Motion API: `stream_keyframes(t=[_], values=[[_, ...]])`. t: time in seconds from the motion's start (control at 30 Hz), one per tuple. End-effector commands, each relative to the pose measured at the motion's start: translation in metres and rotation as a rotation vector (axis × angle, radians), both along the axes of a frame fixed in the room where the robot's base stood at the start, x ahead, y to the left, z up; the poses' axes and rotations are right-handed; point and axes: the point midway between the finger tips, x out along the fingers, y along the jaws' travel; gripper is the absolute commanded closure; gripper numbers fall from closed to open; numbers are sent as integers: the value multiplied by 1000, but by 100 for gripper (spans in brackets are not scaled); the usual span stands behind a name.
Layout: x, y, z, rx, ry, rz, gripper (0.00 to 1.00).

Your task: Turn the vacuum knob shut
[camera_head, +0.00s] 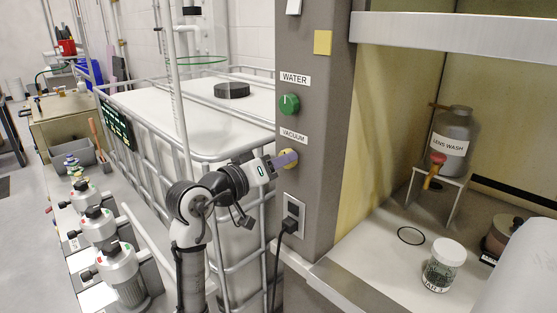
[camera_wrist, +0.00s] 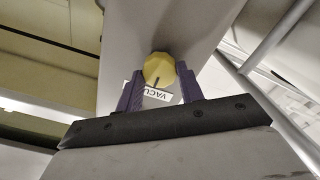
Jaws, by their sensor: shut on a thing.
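The vacuum knob (camera_head: 292,157) is yellow and faceted, on the grey post under the "VACUUM" label (camera_head: 292,137). My gripper (camera_head: 286,159) reaches it from the left, its purple fingers at the knob and hiding part of it. In the wrist view the knob (camera_wrist: 159,68) sits between the two fingertips of my gripper (camera_wrist: 160,72), one on each side. A dark mark on the knob points towards the label (camera_wrist: 152,92), which appears upside down there and is partly hidden by a finger.
A green knob (camera_head: 289,105) under the "WATER" label (camera_head: 295,79) is above on the same post. A socket with a black plug (camera_head: 291,216) is below. A caged white tank (camera_head: 190,120) stands left of the post.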

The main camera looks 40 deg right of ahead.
Motion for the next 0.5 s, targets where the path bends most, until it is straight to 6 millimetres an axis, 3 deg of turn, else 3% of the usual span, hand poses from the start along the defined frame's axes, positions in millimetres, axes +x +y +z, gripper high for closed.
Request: stream_keyframes(t=[0.3, 0.33, 0.5], values=[[0, 0, -1, 1, 4, -2, 85], [0, 0, -1, 1, 4, -2, 60], [0, 0, -1, 1, 3, -1, 41]])
